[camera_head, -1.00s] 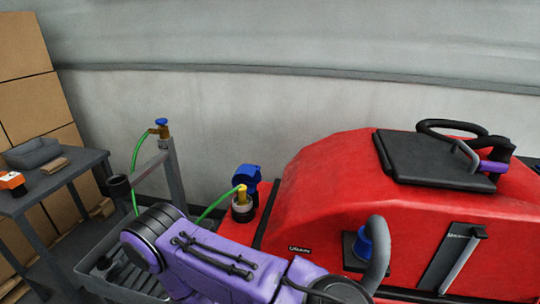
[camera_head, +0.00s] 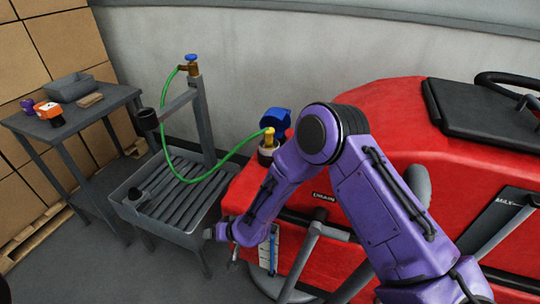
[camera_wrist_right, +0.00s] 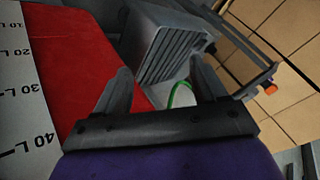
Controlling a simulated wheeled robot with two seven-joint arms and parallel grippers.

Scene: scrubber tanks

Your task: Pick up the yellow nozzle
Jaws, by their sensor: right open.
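The yellow nozzle (camera_head: 269,134) stands upright at the end of the green hose (camera_head: 213,172), in the filler opening (camera_head: 268,152) of the red scrubber (camera_head: 385,120). The blue cap (camera_head: 275,121) stands open behind it. My right gripper (camera_head: 222,250) is low in front of the scrubber, beside the grated sink, well below and apart from the nozzle. In the right wrist view the right gripper's fingers (camera_wrist_right: 162,85) are spread with nothing between them, and the nozzle is not seen there. My left gripper is not in view.
A grey sink stand (camera_head: 125,205) with a grate and a blue-handled tap (camera_head: 191,62) stands left of the scrubber. A side table (camera_head: 75,122) holds a grey bin and small items. Stacked boxes (camera_head: 65,45) stand at the left. My right arm crosses the scrubber's front.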

